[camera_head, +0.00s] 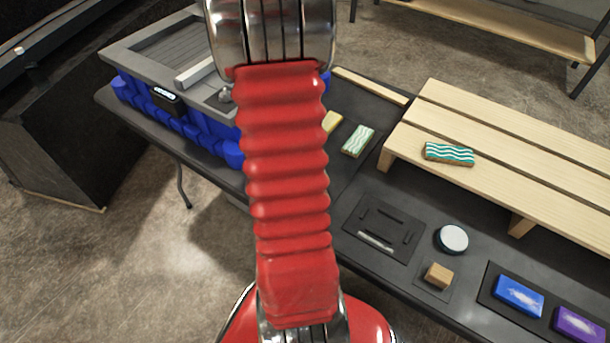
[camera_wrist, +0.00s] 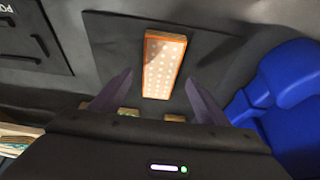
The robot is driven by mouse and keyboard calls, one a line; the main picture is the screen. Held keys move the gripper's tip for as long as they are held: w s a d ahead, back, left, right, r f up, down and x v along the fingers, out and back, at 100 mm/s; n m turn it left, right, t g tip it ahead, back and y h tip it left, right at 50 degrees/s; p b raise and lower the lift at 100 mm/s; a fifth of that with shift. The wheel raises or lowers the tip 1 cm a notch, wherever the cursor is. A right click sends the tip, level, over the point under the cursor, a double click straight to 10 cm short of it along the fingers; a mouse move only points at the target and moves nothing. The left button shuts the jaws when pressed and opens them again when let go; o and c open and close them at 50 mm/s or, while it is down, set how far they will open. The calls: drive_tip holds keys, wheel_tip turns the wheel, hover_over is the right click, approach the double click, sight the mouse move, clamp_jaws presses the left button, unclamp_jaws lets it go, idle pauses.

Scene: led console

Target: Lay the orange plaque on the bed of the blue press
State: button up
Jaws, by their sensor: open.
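The orange plaque (camera_wrist: 163,64), dotted with white, lies on a dark pad (camera_wrist: 110,30) in the wrist view. In the head view my red arm hides it. My gripper (camera_wrist: 159,78) is open, its two dark fingers spread either side of the plaque's near end in the picture; I cannot tell how far above it they are. The blue press (camera_head: 200,125) stands at the left of the table in the head view, with a grey top, a ribbed bed (camera_head: 160,58) and a pale bar (camera_head: 195,72). Its blue side (camera_wrist: 270,90) also shows at right in the wrist view.
A slatted wooden bench (camera_head: 500,125) stands at right with a green wavy plaque (camera_head: 449,153) on it. A pale green plaque (camera_head: 357,141) lies beside the bench. A slotted black panel (camera_head: 382,230), a round white-topped puck (camera_head: 452,239) and a wooden block (camera_head: 438,275) are nearer.

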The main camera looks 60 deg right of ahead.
drive_tip(key=shift+x, duration=1.45)
drive_tip(key=shift+c, duration=0.6)
drive_tip(key=c, duration=1.2)
drive_tip(key=shift+r, duration=5)
